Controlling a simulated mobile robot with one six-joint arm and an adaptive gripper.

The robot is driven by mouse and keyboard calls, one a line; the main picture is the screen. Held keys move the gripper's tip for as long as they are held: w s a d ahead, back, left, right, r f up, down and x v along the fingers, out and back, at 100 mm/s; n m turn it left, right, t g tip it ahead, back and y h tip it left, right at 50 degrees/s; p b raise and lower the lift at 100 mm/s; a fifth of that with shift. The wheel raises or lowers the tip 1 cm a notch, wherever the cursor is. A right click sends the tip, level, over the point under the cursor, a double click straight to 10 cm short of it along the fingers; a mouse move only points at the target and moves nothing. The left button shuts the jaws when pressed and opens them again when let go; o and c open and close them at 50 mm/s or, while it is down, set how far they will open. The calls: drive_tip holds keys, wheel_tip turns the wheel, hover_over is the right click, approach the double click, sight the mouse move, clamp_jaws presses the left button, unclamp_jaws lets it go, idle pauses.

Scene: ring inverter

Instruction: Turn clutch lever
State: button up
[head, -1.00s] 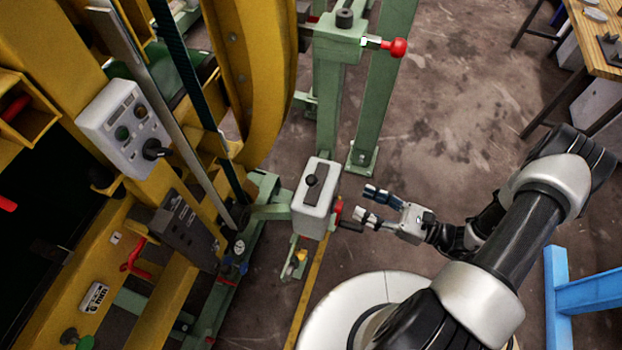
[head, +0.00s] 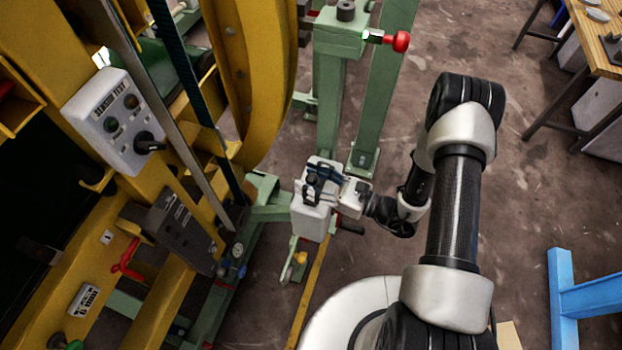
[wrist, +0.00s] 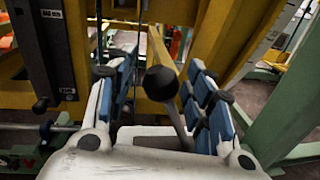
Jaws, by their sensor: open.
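The clutch lever is most likely the black-knobbed lever (wrist: 161,84) on top of the white box (head: 312,222). In the wrist view its ball knob and grey stem stand between my two blue-padded fingers. My gripper (wrist: 158,95) is open around the lever, with a visible gap on both sides of the knob. In the head view my gripper (head: 322,178) is over the top of the white box and partly hides the lever. I cannot tell from the pictures whether a finger touches the stem.
A grey control box (head: 115,120) with a black knob is on the yellow frame at left. A green post with a red knob (head: 401,41) stands behind the white box. A wooden table (head: 600,40) is at far right. The floor between is clear.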

drive_tip(key=shift+c, duration=0.2)
clamp_jaws()
idle(0.5)
drive_tip(key=shift+s+a, duration=0.1)
